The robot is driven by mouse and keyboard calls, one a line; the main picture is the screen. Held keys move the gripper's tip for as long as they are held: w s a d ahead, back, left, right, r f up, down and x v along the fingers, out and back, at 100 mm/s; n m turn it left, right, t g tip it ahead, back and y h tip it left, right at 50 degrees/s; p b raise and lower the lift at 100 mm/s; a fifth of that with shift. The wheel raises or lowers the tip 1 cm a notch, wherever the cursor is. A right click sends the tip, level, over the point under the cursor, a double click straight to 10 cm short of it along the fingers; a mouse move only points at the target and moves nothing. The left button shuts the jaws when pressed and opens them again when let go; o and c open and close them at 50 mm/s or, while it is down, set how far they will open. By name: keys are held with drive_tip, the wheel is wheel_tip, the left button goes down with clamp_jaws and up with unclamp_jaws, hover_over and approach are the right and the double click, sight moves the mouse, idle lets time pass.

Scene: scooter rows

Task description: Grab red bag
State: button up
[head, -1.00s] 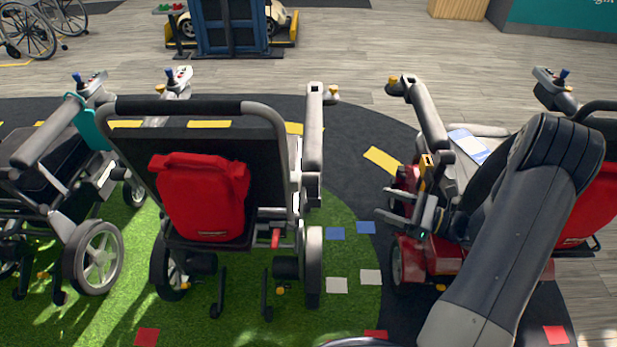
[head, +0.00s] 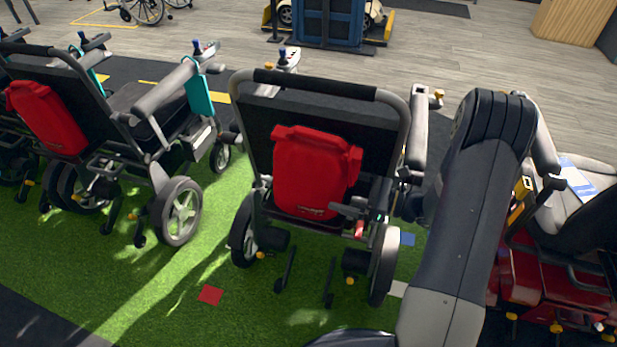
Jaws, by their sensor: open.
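A red bag (head: 312,172) hangs on the dark backrest of the middle wheelchair (head: 388,135), facing me in the head view. My gripper (head: 345,198) is open and empty, at the lower right edge of this bag in the picture. Its fingers point left and partly overlap the bag's edge. I cannot tell whether they touch it. A second red bag (head: 45,117) hangs on the wheelchair at the left.
The left wheelchair (head: 178,212) stands beside the middle one, with a strip of green turf between them. A red scooter (head: 560,275) stands at the right, partly behind my arm. A blue cabinet (head: 328,22) is at the back.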

sight(325, 185)
drive_tip(key=x, duration=0.5)
drive_tip(key=shift+w+a+f+b, duration=0.1)
drive_tip(key=shift+a+b, duration=0.25)
drive_tip(key=shift+b, duration=0.05)
drive_tip(key=shift+c, duration=0.6)
drive_tip(key=c, duration=0.8)
drive_tip(key=shift+c, duration=0.2)
